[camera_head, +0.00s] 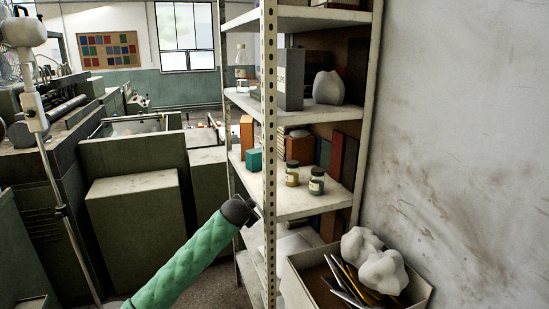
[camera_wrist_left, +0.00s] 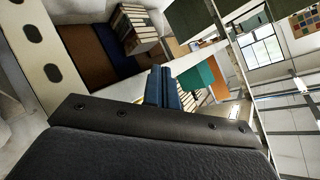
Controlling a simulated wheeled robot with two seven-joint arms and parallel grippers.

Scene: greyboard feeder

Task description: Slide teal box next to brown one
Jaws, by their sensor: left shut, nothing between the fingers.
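The teal box (camera_head: 254,160) stands on the middle shelf, near its left front edge. A tall orange-brown box (camera_head: 246,133) stands right behind it, and a wider brown box (camera_head: 299,149) stands further right on that shelf, apart from it. In the left wrist view the teal box (camera_wrist_left: 198,77) shows just right of my fingers, with the orange-brown box (camera_wrist_left: 219,68) beyond it. My right gripper is not in view.
The perforated front post (camera_head: 269,120) stands close to my left gripper. Two small jars (camera_head: 316,181) stand at the right front of the middle shelf (camera_head: 285,207). A carton (camera_head: 420,297) with white lumps and thin sheets sits low on the right.

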